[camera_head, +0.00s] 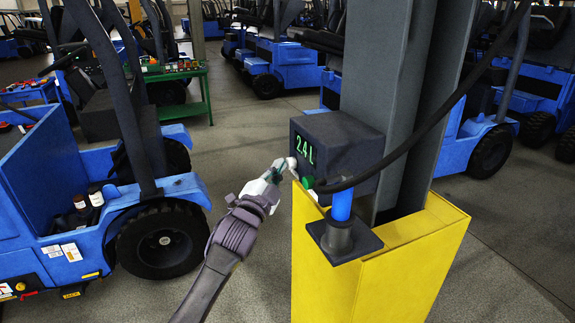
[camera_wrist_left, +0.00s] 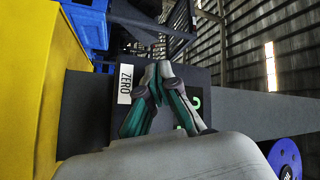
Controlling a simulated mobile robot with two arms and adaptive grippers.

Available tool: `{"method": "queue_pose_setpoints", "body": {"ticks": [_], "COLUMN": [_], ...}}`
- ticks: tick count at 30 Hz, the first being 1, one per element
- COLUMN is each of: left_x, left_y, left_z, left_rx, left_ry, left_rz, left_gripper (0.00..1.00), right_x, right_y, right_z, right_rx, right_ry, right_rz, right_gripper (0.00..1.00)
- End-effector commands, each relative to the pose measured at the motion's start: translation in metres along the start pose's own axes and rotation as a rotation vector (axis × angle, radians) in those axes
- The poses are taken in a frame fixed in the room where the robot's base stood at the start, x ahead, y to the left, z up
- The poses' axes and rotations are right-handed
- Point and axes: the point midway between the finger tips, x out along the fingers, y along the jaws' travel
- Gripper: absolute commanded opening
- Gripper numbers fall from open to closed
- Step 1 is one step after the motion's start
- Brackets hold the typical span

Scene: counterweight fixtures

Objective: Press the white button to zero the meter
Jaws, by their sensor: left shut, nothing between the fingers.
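The meter (camera_head: 345,140) is a dark box on a grey column, with green digits reading 2.4 L. The white button (camera_head: 291,162) shows as a small pale knob at the meter's left front edge. My left gripper (camera_head: 280,168) is shut and empty, its fingertips right at that knob; I cannot tell whether they touch. In the left wrist view, the shut fingers (camera_wrist_left: 158,70) are in front of the meter face, beside a white ZERO label (camera_wrist_left: 125,84), and hide the button. A green knob (camera_head: 308,182) is below the display. My right gripper is not in view.
A yellow guard (camera_head: 395,270) surrounds the column's foot. A blue nozzle (camera_head: 342,206) sits in a dark holder below the meter, with a black hose (camera_head: 440,120) running up right. A blue forklift (camera_head: 45,170) stands at left. Floor is free between forklift and guard.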

Motion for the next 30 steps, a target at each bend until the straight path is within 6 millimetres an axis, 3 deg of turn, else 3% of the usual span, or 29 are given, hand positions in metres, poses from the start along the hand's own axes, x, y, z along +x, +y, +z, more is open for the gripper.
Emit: {"method": "queue_pose_setpoints", "body": {"ticks": [30], "left_x": [0.0089], "left_y": [0.0064], "left_z": [-0.0069], "left_rx": [0.000], "left_ry": [0.001], "left_rz": [0.000], "left_gripper": [0.00], "right_x": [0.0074], "right_y": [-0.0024], "right_z": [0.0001], "right_rx": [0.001], "right_ry": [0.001], "right_rz": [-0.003], "right_gripper": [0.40]}}
